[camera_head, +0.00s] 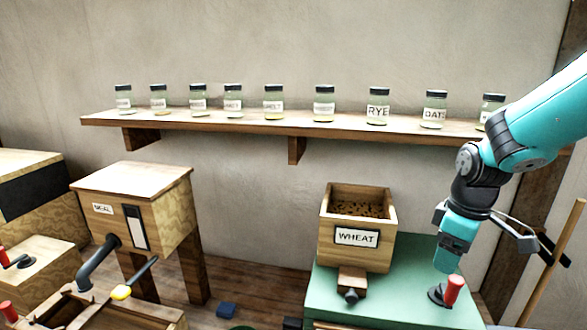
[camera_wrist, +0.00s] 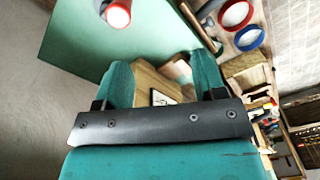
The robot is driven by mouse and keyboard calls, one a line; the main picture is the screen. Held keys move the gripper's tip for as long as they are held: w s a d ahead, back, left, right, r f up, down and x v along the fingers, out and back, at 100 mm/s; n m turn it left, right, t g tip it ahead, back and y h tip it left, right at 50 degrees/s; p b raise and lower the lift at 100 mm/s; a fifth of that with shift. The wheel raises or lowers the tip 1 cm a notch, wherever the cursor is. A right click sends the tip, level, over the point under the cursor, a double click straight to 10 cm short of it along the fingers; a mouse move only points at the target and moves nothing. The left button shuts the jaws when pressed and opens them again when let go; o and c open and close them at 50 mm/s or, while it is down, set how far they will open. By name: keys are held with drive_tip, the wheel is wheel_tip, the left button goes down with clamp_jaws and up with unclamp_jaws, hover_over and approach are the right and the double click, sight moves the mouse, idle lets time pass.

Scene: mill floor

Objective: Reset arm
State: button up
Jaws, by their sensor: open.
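My gripper (camera_head: 450,262) hangs from the teal arm at the right, pointing down above the green-topped stand. In the wrist view, its two teal fingers (camera_wrist: 162,75) are apart, with nothing held between them. A red-topped handle (camera_head: 453,288) on a dark base stands on the green stand (camera_head: 412,300), just below my gripper. What appears to be the same red handle shows in the wrist view (camera_wrist: 117,14), beyond the left finger. The wooden WHEAT hopper (camera_head: 383,251), filled with brown grain, stands left of my gripper. Part of a wooden box shows between the fingers.
A wall shelf (camera_head: 220,124) carries several labelled jars, including RYE (camera_head: 378,107) and OATS (camera_head: 434,110), near my arm. A wooden MEAL box (camera_head: 165,225) stands at the left. A pole (camera_head: 556,262) leans at the right. Red-rimmed and blue-rimmed round containers (camera_wrist: 250,39) show in the wrist view.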

drive_tip(key=s+a+f+y+b, duration=0.1)
drive_tip(key=s+a+f+b, duration=0.1)
drive_tip(key=s+a+b, duration=0.2)
drive_tip(key=s+a+f+m+y+b, duration=0.1)
drive_tip(key=s+a+f+b, duration=0.2)
drive_tip(key=s, duration=0.7)
drive_tip(key=s+a+f+y+b, duration=0.1)
drive_tip(key=s+a+f+b, duration=0.1)
drive_tip(key=s+a+b, duration=0.4)
drive_tip(key=a+b, duration=0.1)
drive_tip(key=a, duration=0.3)
drive_tip(key=shift+s+a+f, duration=0.2)
drive_tip(key=shift+s+f, duration=0.2)
